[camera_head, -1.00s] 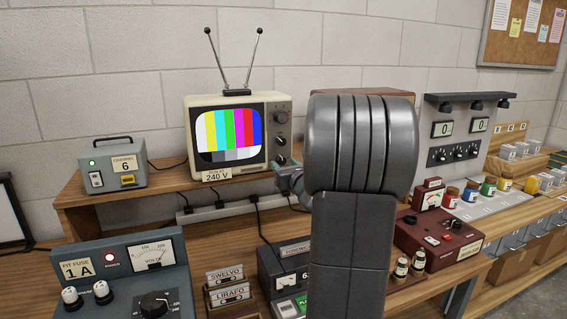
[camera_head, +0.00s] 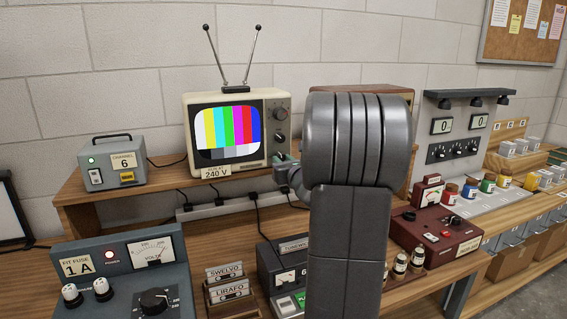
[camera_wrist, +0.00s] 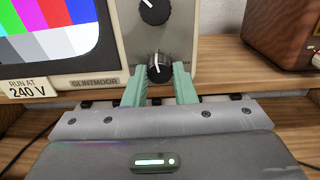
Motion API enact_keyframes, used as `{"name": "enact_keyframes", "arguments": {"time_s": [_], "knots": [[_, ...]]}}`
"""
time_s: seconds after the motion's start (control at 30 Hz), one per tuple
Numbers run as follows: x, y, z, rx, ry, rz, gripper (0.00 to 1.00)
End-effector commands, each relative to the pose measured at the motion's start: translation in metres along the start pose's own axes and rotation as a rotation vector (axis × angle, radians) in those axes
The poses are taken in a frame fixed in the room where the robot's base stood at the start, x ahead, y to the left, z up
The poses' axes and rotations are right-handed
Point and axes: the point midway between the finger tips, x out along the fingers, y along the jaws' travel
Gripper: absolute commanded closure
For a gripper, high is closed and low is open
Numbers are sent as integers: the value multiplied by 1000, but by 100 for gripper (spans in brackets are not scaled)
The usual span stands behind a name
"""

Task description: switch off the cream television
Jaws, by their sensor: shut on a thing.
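The cream television (camera_head: 273,103) stands on the upper shelf with two antenna rods raised. Its screen (camera_head: 228,131) is lit with colour bars, which also show in the wrist view (camera_wrist: 48,25). A "RUN AT 240 V" tag (camera_wrist: 27,88) hangs below the screen. In the wrist view the lower black knob (camera_wrist: 159,68) sits between the pale green fingers of my gripper (camera_wrist: 158,80), which is shut on it. Another black knob (camera_wrist: 154,11) is above it. In the head view my gripper (camera_head: 284,165) is at the set's lower right corner and partly hides the lower knob.
A grey channel box (camera_head: 114,165) stands left of the television on the shelf. A brown wooden cabinet (camera_wrist: 286,32) stands to its right. A voltmeter unit (camera_head: 125,277), cassettes (camera_head: 231,284) and a red instrument (camera_head: 437,234) are on the bench below. Cables hang behind the shelf.

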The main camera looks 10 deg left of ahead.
Motion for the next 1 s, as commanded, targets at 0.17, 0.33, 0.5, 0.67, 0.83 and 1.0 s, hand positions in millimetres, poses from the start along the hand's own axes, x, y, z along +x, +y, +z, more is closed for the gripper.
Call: {"name": "enact_keyframes", "arguments": {"time_s": [0.17, 0.33, 0.5, 0.67, 0.83, 1.0], "knots": [[0, 0, -3, -73, -3, 0, 98], [0, 1, -5, -197, -4, 1, 98], [0, 0, -6, -355, -4, 0, 98], [0, 0, -5, -507, -4, 0, 98], [0, 0, -5, -670, -4, 0, 98], [0, 0, -5, -831, -2, -1, 98]]}}
